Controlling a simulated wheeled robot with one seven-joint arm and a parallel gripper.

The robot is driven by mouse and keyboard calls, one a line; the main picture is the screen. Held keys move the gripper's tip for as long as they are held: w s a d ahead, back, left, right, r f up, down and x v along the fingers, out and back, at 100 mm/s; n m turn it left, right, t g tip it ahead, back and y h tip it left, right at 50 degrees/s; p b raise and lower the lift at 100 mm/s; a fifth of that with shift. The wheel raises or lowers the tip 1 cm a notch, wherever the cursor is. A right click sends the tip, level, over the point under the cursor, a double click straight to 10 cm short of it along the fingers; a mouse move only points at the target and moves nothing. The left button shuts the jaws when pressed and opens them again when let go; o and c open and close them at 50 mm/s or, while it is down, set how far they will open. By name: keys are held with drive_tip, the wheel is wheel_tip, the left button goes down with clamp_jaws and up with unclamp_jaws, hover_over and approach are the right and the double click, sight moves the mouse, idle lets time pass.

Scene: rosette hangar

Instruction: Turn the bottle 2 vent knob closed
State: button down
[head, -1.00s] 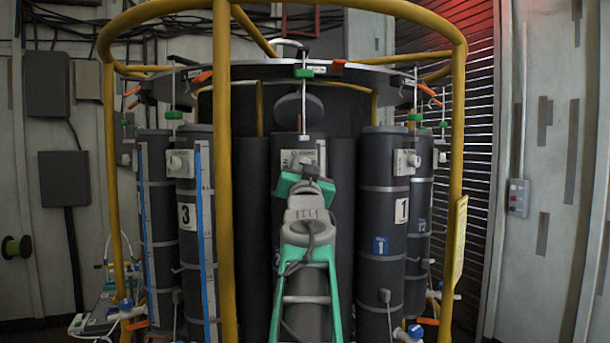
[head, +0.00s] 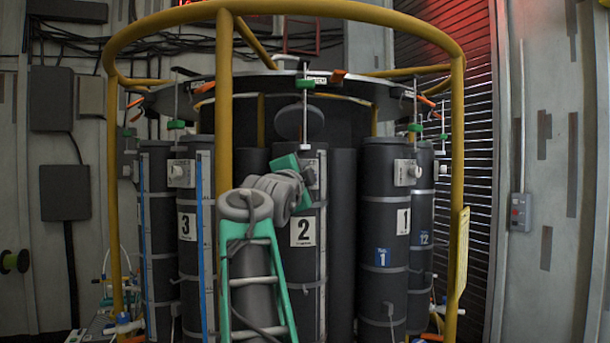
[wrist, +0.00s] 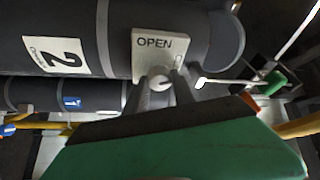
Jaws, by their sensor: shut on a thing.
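Bottle 2 (head: 310,262) is a dark upright cylinder with a white "2" label, at the middle of the head view. It lies sideways in the wrist view (wrist: 118,30). Its vent knob (wrist: 160,82) is a small pale knob on a white plate (wrist: 150,42) marked "OPEN"; the plate's other lettering is partly hidden. My gripper (wrist: 165,90) is shut on the knob, one finger on each side. In the head view my green and grey gripper (head: 300,178) reaches the bottle's upper part from the left and covers the knob.
Bottle 3 (head: 187,270) stands left and bottle 1 (head: 385,225) right, each with its own vent plate. A yellow frame (head: 226,110) rings the bottles, with one upright just left of my arm. A green-clipped rod (head: 304,84) hangs above bottle 2.

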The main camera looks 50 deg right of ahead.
drive_tip(key=shift+r+m+g+y+p, duration=0.1)
drive_tip(key=shift+m+g+y+p, duration=0.45)
drive_tip(key=shift+m, duration=1.45)
drive_tip(key=c, duration=1.1)
unclamp_jaws()
drive_tip(key=shift+o, duration=0.2)
drive_tip(key=b+v, duration=0.2)
drive_tip(key=v, duration=0.6)
drive_tip(key=shift+d, duration=0.1)
